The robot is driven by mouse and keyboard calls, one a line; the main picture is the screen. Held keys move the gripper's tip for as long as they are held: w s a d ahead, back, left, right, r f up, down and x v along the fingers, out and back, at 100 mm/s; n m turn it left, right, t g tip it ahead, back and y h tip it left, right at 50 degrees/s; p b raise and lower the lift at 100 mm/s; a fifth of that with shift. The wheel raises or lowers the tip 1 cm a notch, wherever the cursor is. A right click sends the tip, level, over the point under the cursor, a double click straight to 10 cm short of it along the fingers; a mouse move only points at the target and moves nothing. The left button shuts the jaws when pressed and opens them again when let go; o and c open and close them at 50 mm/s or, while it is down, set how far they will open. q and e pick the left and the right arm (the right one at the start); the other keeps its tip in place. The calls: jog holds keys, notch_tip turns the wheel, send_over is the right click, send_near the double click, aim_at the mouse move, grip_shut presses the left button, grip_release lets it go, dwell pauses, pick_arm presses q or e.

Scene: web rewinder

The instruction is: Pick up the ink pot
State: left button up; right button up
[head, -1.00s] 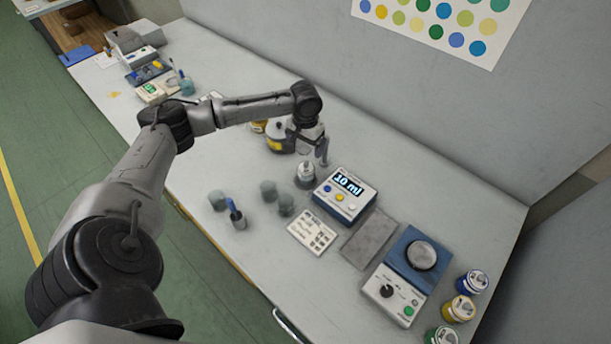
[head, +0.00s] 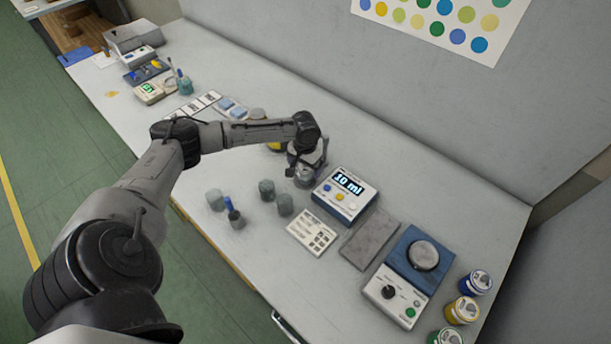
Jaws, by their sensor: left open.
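A small grey pot (head: 307,182) stands on the bench just left of the box with the "10 ml" display. My left gripper (head: 306,168) is open and low over this pot, its fingers at the pot's upper part. The gripper hides most of the pot, and I cannot tell whether the fingers touch it. Jars with blue (head: 475,281), yellow (head: 461,310) and green (head: 445,337) colour stand at the bench's right end. My right gripper is not in view.
The display box (head: 345,194) stands close right of the gripper. Grey cups (head: 267,189) and a cup with a blue-handled tool (head: 236,218) stand front left. A card (head: 312,232), grey plate (head: 369,239) and blue-topped device (head: 408,262) lie to the right.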

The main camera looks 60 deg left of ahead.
pick_arm(q)
notch_tip(320, 180, down, 2)
jog(key=shift+f, duration=0.2)
jog(key=shift+r, duration=0.1)
jog(key=c, duration=1.1)
